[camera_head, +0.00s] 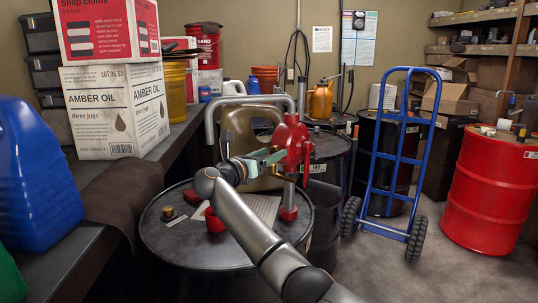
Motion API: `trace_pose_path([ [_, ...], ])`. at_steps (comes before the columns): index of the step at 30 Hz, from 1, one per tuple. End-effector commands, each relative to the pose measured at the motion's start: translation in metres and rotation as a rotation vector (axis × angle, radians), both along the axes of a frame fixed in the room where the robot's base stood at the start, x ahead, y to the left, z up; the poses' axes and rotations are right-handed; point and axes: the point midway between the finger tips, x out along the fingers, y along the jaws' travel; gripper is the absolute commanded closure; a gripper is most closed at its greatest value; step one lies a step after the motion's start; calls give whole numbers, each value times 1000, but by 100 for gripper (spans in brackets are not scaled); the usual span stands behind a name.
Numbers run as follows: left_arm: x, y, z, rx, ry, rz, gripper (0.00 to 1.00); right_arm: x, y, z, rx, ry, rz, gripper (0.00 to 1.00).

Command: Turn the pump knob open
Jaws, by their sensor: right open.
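The red hand pump (291,140) stands upright on the black drum (165,235) in the middle of the view. A grey curved pipe (210,122) runs from it to the left. My right gripper (268,158) is open, with its greenish finger end close to the left side of the red pump body. I cannot tell whether it touches the pump. I cannot make out the pump knob clearly; the gripper partly covers that area. My right arm crosses in front of the drum from the bottom right. My left gripper is not in view.
A tan jerry can (243,130) stands behind the gripper. A red cup (214,222) sits on the drum top. A shelf with an amber oil box (113,110) and a blue jug (35,175) is at left. A blue hand truck (399,150) and red drum (490,190) stand at right, with bare floor between.

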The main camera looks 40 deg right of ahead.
Motion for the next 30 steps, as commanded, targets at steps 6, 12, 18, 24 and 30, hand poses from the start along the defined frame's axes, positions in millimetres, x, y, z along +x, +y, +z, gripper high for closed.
trace_pose_path([
  [6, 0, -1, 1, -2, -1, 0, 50, 0, 0, 0, 0, 0, 0, 52],
  [12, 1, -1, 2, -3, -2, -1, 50, 0, 0, 0, 0, 1, 0, 74],
  [18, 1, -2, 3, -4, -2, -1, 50, 0, 1, 0, 0, 1, 0, 97],
  [24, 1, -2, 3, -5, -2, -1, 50, 0, 1, 0, 0, 1, 0, 100],
  [30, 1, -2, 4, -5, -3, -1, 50, 1, 2, 0, -5, 25, 4, 100],
])
